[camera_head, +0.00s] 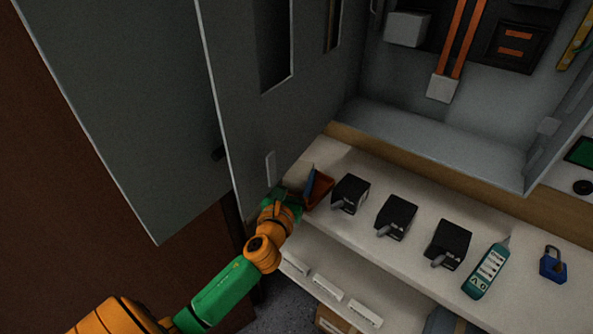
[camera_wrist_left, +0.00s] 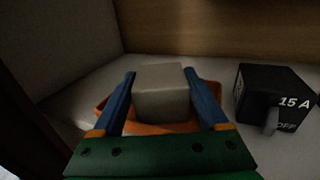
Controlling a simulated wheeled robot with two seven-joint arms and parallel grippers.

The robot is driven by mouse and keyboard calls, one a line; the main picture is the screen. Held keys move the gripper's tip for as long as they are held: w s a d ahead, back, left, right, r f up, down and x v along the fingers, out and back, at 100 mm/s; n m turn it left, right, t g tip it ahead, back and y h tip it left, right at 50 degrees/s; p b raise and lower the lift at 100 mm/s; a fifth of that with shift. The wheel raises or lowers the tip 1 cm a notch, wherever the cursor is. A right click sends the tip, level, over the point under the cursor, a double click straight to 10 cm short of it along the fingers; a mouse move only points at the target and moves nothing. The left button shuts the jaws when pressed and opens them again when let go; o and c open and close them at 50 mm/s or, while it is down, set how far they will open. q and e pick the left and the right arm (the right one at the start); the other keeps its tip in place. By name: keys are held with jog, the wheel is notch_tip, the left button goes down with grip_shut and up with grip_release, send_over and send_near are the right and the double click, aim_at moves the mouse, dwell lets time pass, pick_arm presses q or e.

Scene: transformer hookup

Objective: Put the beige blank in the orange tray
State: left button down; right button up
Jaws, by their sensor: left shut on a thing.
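The beige blank (camera_wrist_left: 162,94) is a pale block between the blue fingers of my left gripper (camera_wrist_left: 160,76) in the left wrist view. The gripper is shut on it from both sides. The orange tray (camera_wrist_left: 150,129) shows behind and below the blank, so the blank is over or inside it; I cannot tell whether it touches the bottom. In the head view my left gripper (camera_head: 309,180) is at the orange tray (camera_head: 320,193), at the left end of the shelf. The blank is hidden there. My right gripper is not in view.
Several black breakers stand in a row right of the tray, the nearest one (camera_head: 350,194) close by. A grey cabinet door (camera_head: 240,130) rises close to my left gripper.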

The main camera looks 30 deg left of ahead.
pick_arm(q)
jog(key=shift+f, duration=0.1)
jog(key=shift+c, duration=0.8)
grip_release()
jog(key=shift+o, duration=0.8)
